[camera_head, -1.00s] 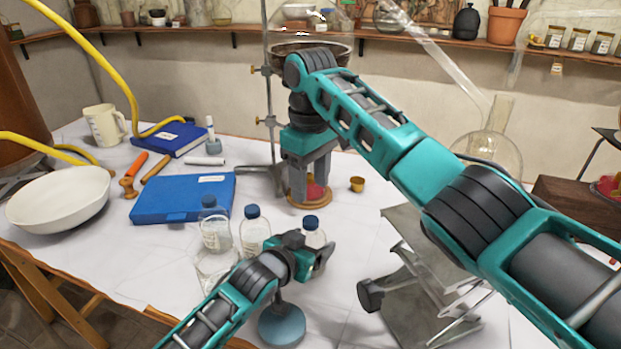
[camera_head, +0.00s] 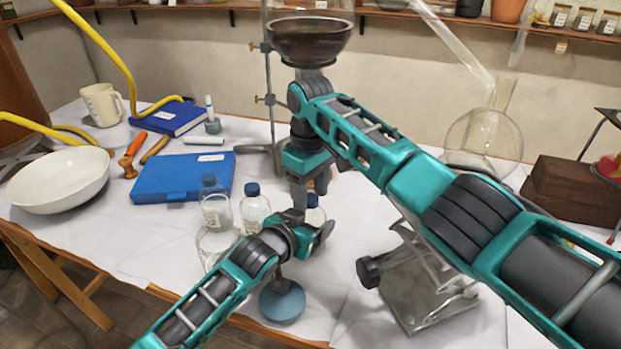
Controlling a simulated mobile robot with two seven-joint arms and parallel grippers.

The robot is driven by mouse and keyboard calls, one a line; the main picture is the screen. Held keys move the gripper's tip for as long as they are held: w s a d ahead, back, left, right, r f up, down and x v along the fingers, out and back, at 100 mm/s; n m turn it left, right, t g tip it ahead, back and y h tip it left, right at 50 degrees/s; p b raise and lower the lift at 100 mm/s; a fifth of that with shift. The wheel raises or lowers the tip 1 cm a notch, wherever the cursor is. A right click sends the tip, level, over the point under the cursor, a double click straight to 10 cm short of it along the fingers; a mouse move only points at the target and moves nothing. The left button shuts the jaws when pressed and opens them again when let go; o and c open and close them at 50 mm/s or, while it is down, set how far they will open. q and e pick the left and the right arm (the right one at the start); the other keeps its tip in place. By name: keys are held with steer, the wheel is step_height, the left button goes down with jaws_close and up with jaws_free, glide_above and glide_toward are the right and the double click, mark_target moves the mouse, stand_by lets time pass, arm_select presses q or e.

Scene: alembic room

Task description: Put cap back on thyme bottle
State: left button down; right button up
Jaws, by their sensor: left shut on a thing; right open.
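Three clear bottles with blue caps stand in a row: left bottle (camera_head: 216,212), middle bottle (camera_head: 255,212) and right bottle (camera_head: 315,215). Their labels cannot be read, so I cannot tell which one is thyme. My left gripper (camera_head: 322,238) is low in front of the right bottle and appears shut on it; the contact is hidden. My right gripper (camera_head: 298,207) is open and points down just above my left gripper, beside the right bottle's cap, which it partly covers. I see no loose cap; my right arm covers the table behind it.
A blue case (camera_head: 183,177), white bowl (camera_head: 58,180) and glass beaker (camera_head: 215,245) are at left. A metal lab jack (camera_head: 425,290) and round flask (camera_head: 484,140) are at right. A brown bowl (camera_head: 309,40) is behind.

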steer(key=shift+f, duration=0.1)
steer(key=shift+c, duration=0.5)
jaws_close()
steer(key=shift+o, duration=1.1)
jaws_free()
step_height(320, 180, up, 12)
